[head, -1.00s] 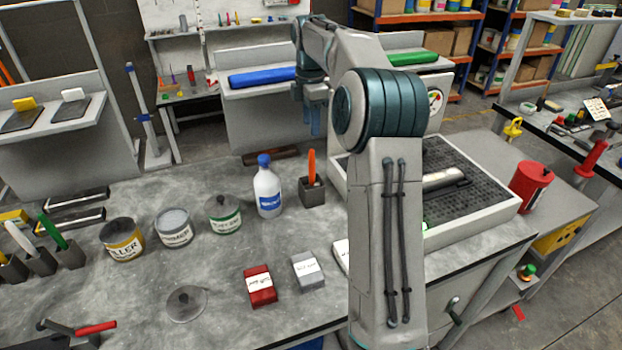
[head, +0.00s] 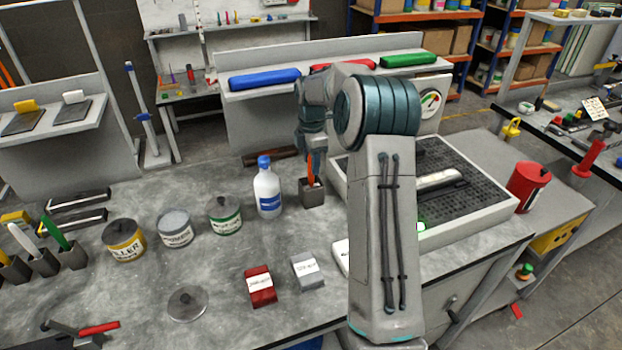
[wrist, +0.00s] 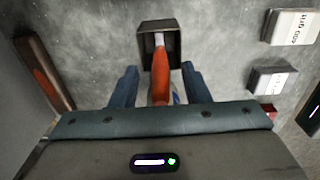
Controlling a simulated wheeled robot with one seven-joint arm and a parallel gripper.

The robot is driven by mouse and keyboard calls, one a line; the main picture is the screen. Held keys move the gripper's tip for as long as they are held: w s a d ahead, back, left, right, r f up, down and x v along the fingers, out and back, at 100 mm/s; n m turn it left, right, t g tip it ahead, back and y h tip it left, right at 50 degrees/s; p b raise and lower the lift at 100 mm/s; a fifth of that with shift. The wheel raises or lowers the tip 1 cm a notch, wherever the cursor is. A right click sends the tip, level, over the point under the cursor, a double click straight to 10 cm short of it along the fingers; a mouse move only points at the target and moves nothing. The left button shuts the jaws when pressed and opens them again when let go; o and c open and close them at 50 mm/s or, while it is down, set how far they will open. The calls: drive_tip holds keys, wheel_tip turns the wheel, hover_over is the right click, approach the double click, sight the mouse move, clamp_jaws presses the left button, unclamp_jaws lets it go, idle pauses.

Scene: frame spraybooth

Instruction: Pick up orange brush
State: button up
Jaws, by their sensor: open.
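The orange brush (head: 311,166) stands upright, handle up, in a small dark grey square holder (head: 311,194) on the grey bench. In the wrist view the brush (wrist: 160,75) rises from the holder (wrist: 145,58), its orange handle pointing toward the camera. My gripper (wrist: 155,82) is open, with one blue-grey finger on each side of the handle. The handle lies between the fingers, with a gap visible on both sides. In the head view my gripper (head: 311,155) is above the holder, and it partly hides the handle's top.
A white bottle with a blue cap (head: 267,190) stands just left of the holder. Tins, including the filler tin (head: 124,242), stand farther left. A red block (head: 261,287) and a grey block (head: 306,270) lie in front. A tray with a dark grid (head: 480,205) is at the right.

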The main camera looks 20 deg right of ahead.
drive_tip(key=shift+f, duration=0.7)
clamp_jaws()
